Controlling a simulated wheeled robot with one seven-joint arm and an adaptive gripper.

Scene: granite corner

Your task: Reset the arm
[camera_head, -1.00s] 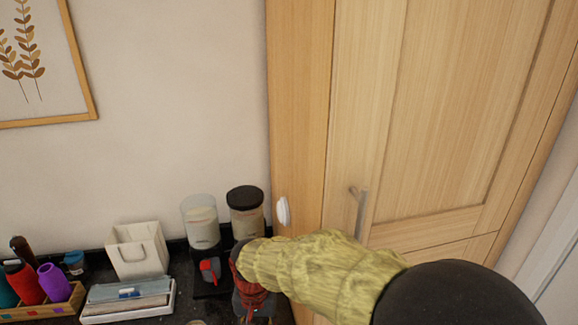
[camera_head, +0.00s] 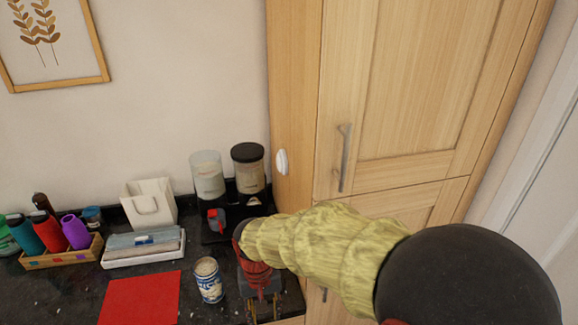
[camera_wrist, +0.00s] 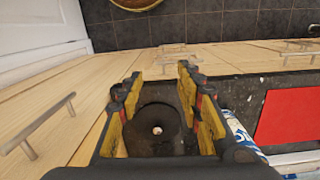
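My gripper (camera_head: 263,308) is at the front edge of the dark counter in the head view, just right of a blue and white can (camera_head: 208,280). In the wrist view, my gripper (camera_wrist: 160,78) has its two fingers spread apart with nothing held between them. The can shows partly behind the right finger in the wrist view (camera_wrist: 240,132). My yellow-sleeved arm reaches in from the lower right and hides part of the cabinet.
A red mat (camera_head: 142,299), a white tray (camera_head: 145,257), a bottle crate (camera_head: 60,255), a white bag (camera_head: 149,204) and two dispensers (camera_head: 248,168) (camera_head: 207,176) are on the counter. A tall wooden cabinet (camera_head: 415,90) stands right. A dark round thing (camera_wrist: 150,130) lies beyond the fingers.

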